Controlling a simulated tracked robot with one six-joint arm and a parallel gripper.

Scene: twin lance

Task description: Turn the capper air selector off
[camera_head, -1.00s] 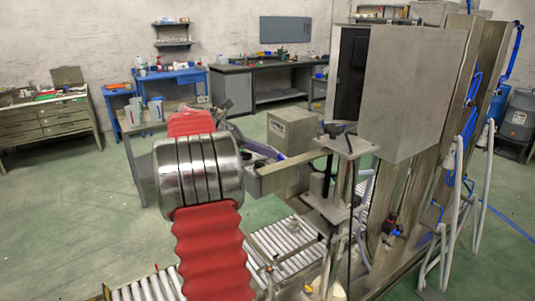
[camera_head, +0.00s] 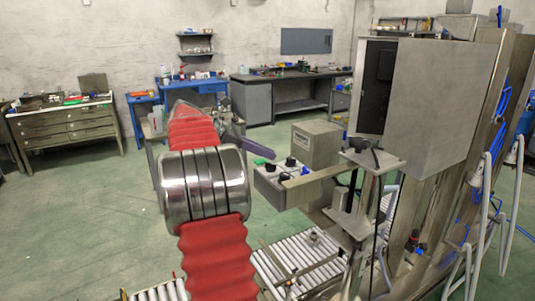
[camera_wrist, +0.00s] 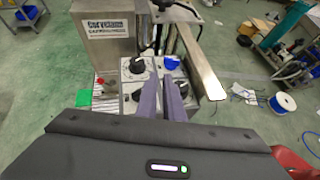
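A small control box (camera_head: 268,190) shows in the head view, with several black knobs (camera_head: 290,162) and a blue knob (camera_head: 304,171) on its light top. In the wrist view a black knob (camera_wrist: 137,66) with a pale pointer lies ahead and left of my fingertips. A blue knob (camera_wrist: 171,62) lies just beyond them. I cannot read any labels, so I cannot tell which knob is the capper air selector. My gripper (camera_wrist: 162,80) has two purple fingers with a narrow gap, seemingly empty, over the panel. They hide part of it, and contact cannot be judged.
A metal bar (camera_wrist: 203,62) runs beside the panel on the right. In the head view a roller conveyor (camera_head: 285,262) runs below and a large grey enclosure (camera_head: 440,105) stands right. Green floor lies open at left.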

